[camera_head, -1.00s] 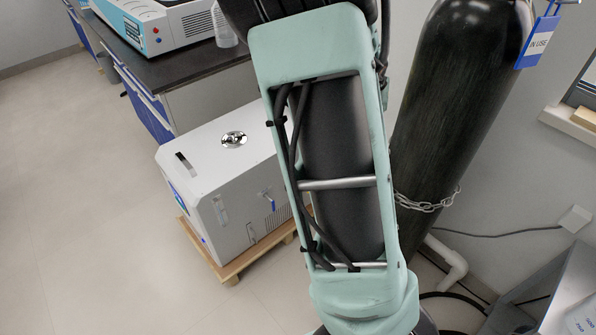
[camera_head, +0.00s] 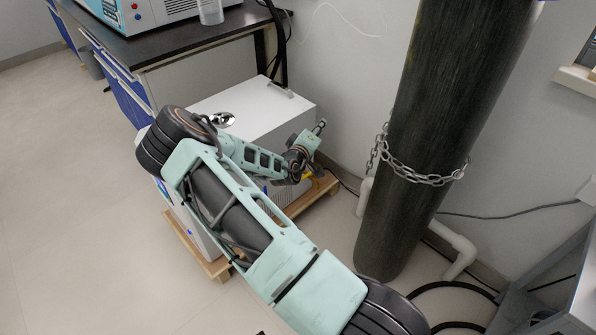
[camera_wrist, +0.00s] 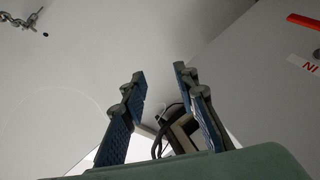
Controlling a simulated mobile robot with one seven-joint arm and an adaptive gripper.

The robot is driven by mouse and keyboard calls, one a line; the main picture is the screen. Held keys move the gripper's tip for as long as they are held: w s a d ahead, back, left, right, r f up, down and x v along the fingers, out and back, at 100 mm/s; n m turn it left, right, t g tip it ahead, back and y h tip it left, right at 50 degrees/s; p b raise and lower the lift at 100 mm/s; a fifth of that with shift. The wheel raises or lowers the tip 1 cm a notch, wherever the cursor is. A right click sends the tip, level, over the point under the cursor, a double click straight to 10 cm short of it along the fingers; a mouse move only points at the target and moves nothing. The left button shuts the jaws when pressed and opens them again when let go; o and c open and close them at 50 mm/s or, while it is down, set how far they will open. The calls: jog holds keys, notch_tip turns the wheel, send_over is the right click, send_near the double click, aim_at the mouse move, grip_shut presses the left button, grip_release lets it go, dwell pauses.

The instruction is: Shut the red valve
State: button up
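In the wrist view, a red bar-shaped handle (camera_wrist: 304,22), likely the red valve, is at the upper right edge, partly cut off. It is on a pale face beside a label reading upside-down "IN". My gripper (camera_wrist: 160,71) is open and empty, its two blue-padded fingers apart and clear of the handle. In the head view, the white box unit (camera_head: 268,105) stands on a wooden pallet, and the end of my arm (camera_head: 300,160) is at its right side. The red handle is not visible there, and my arm covers much of the unit's front.
A tall dark gas cylinder (camera_head: 435,110) with a chain (camera_head: 420,177) stands to the right, near my wrist. A dark-topped bench (camera_head: 160,42) is behind the unit. The wall (camera_head: 340,70) is close behind. Open floor (camera_head: 70,200) lies to the left.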

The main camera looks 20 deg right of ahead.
jog(key=s+a+f+n+t+y+b, duration=0.1)
jog(key=a+f+n+t+b, duration=0.2)
jog(key=f, duration=0.7)
jog(key=s+a+f+n+t+y+b, duration=0.1)
jog(key=a+f+n, duration=0.4)
jog(key=f, duration=0.6)
jog(key=shift+s+n+t+y+b, duration=0.3)
jog(key=shift+n+t+y+b, duration=0.35)
jog(key=shift+t+b, duration=0.4)
jog(key=shift+w, duration=0.1)
